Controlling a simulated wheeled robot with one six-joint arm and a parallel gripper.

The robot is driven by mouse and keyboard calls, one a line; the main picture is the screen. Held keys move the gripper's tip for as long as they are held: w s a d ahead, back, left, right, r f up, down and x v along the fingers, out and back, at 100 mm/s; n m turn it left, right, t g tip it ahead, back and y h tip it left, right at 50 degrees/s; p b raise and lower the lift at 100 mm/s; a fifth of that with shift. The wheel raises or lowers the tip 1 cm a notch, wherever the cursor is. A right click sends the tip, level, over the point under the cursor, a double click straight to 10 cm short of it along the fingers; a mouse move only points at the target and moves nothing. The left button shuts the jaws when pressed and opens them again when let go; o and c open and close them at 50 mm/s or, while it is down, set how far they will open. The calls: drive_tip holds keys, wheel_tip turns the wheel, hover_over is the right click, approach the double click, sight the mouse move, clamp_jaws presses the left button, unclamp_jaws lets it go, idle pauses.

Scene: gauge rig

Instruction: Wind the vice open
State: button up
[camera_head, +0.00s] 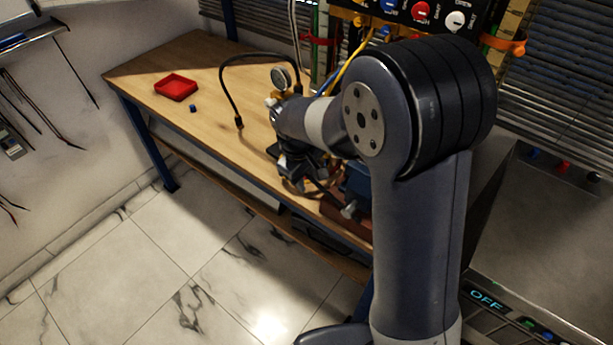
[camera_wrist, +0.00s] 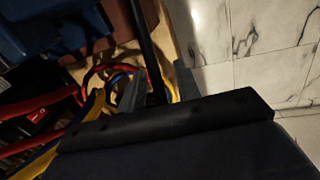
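The blue vice (camera_head: 357,179) stands at the bench's front edge in the head view, partly hidden behind my arm. A light metal end of its screw or handle (camera_head: 349,210) shows below it. In the wrist view the blue vice body (camera_wrist: 45,25) fills the upper left corner. My gripper (camera_head: 300,178) is low over the bench edge, just left of the vice. In the wrist view my gripper's (camera_wrist: 157,88) grey fingers stand apart, with a thin dark bar (camera_wrist: 147,45) running into the gap. I cannot tell whether either finger touches it.
The wooden bench (camera_head: 215,75) carries a red tray (camera_head: 176,87), a small blue piece (camera_head: 193,108), a black hose (camera_head: 228,75) and a dial gauge (camera_head: 281,77). A panel with coloured knobs (camera_head: 421,10) stands behind. The marble floor (camera_head: 150,250) in front is clear.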

drive_tip(key=shift+f, duration=0.3)
drive_tip(key=shift+c, duration=0.5)
clamp_jaws()
